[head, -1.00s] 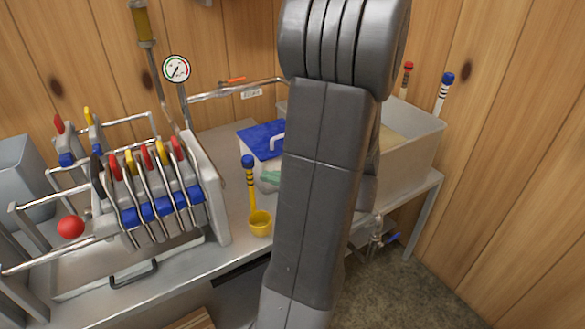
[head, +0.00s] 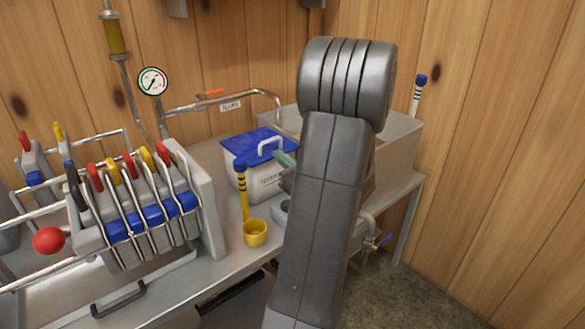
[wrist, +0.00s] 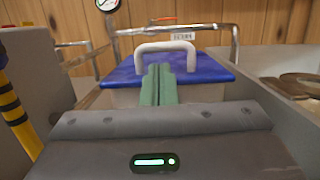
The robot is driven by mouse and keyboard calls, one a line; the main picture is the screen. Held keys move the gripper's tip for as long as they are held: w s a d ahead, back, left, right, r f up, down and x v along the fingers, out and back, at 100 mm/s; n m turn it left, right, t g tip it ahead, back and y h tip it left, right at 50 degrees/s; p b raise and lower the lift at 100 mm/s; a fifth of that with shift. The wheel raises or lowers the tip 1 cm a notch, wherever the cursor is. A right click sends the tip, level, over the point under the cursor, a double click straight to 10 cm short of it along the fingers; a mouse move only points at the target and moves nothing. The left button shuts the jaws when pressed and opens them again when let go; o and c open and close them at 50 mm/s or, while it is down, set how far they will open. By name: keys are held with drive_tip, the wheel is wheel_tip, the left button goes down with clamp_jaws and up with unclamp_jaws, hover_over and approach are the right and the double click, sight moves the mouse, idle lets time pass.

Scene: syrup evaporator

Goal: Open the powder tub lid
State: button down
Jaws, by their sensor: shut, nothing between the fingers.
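The powder tub (head: 262,183) is a white box with printing on its front, standing on the metal bench. Its blue lid (head: 243,147) lies flat on top and looks closed, with a white arched handle (head: 270,143). My gripper (head: 281,156) has green fingers, shut and empty, at the lid's front right in the head view. In the wrist view the fingers (wrist: 158,72) point at the handle (wrist: 165,46) over the lid (wrist: 210,70). They overlap the space under its arch; I cannot tell whether they touch it. My arm hides the tub's right side.
A rack of levers (head: 140,205) fills the left of the bench. A large metal pan (head: 400,145) stands at the right, and a pipe (head: 215,105) runs behind.

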drive_tip(key=shift+x, duration=1.35)
drive_tip(key=shift+r, duration=0.15)
drive_tip(key=shift+r+g+p, duration=0.3)
drive_tip(key=shift+r+p, duration=0.15)
drive_tip(key=shift+p, duration=0.55)
